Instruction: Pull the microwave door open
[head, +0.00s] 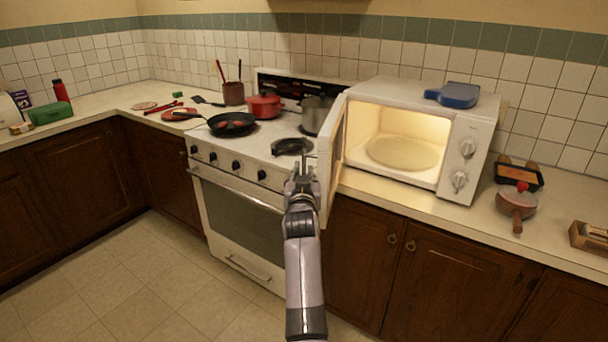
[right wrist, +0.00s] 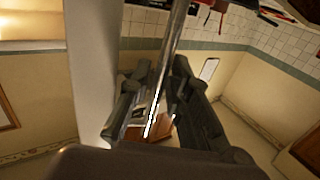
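The white microwave (head: 460,150) stands on the counter right of the stove. Its door (head: 337,135) is swung wide open to the left and seen nearly edge-on. The lit inside shows a round plate (head: 403,152). My right gripper (head: 302,170) is at the outer side of the door. In the right wrist view its fingers (right wrist: 162,75) are drawn in around the long metal door handle (right wrist: 178,30), one on each side. The pale door panel (right wrist: 93,70) is left of them. The exact finger contact is hard to see. My left gripper is out of view.
A stove (head: 240,170) with a black pan (head: 232,124), a red pot (head: 264,105) and a grey pot (head: 316,115) is left of the door. A blue object (head: 453,95) lies on the microwave. A brown pan (head: 516,203) is at its right. The floor in front is clear.

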